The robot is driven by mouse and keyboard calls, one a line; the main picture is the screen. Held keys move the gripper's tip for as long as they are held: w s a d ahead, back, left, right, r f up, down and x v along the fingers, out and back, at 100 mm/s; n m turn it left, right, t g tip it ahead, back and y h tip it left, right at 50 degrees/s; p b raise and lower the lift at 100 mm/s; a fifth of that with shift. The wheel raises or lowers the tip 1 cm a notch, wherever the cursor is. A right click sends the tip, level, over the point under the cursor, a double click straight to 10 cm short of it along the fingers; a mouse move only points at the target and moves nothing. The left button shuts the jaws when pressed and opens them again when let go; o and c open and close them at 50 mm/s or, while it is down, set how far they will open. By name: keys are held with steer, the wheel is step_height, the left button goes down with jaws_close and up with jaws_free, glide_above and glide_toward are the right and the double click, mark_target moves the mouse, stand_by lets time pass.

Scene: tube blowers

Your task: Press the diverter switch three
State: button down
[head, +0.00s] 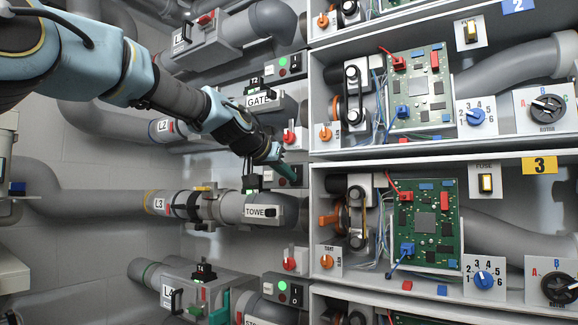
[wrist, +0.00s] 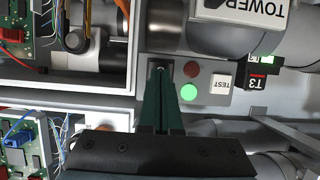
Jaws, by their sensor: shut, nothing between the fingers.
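My gripper (wrist: 161,72) is shut, its two dark green fingers together and empty. In the wrist view the tips lie over the pale panel, beside a red round light or button (wrist: 191,68) and a lit green one (wrist: 188,92). Whether they touch the panel, I cannot tell. The black T3 block (wrist: 258,83) sits further right, past a white TEST label (wrist: 221,81). No part clearly labelled as diverter switch three shows.
The row-three bay with a green circuit board (head: 428,222) and yellow 3 tag (head: 539,166) is to the right. Its divider wall edge stands close beside my gripper. The L3 pipe (head: 160,202) runs to the left. The GATE unit (head: 262,101) is above.

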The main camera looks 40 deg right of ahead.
steer(key=shift+d+f, duration=0.2)
steer(key=shift+d, duration=0.2)
steer(key=shift+w, duration=0.1)
steer(key=f+b, duration=0.1)
steer(key=b, duration=0.2)
steer(key=shift+d+h, duration=0.1)
steer(key=shift+h, duration=0.2)
steer(key=shift+r+p, duration=0.4)
